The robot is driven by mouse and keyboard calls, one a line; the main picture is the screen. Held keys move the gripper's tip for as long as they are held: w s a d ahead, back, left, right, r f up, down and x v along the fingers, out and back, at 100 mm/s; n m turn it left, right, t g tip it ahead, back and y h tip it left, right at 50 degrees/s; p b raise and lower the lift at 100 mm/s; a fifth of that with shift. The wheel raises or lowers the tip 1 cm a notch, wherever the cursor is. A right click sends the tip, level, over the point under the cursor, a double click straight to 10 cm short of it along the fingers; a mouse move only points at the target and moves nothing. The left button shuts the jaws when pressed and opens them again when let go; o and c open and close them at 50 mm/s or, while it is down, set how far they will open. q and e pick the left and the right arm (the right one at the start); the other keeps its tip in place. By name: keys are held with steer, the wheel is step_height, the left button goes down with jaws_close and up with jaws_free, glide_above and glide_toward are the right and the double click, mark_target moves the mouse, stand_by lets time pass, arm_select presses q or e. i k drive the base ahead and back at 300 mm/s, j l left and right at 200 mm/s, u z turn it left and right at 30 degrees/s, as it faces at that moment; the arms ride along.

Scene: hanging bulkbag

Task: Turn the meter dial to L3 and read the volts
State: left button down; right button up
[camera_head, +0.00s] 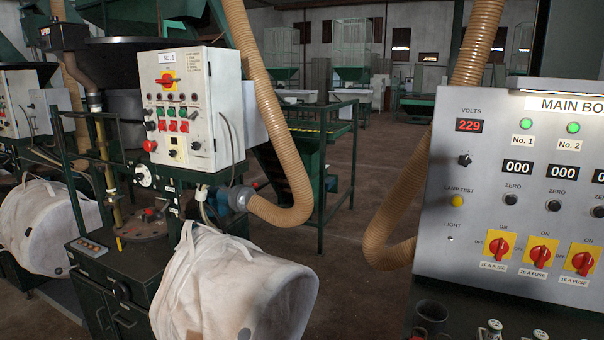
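The grey main board panel (440,225) stands at the right, its right part cut off by the picture edge. Near its upper left is a red VOLTS display (469,125) that reads 229. Below the display is a black meter dial (464,160). The dial's position marks are too small to read, so I cannot tell where it points. Neither of my grippers shows in this view.
Below the dial are a yellow lamp test button (457,201) and a small light switch (451,238). Red-and-yellow rotary switches (499,245) line the lower panel. A dark cup-like object (432,317) stands below the panel. A ribbed hose (405,215) hangs left of it.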

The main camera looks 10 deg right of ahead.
mark_target(464, 160)
steer(key=z, duration=1.5)
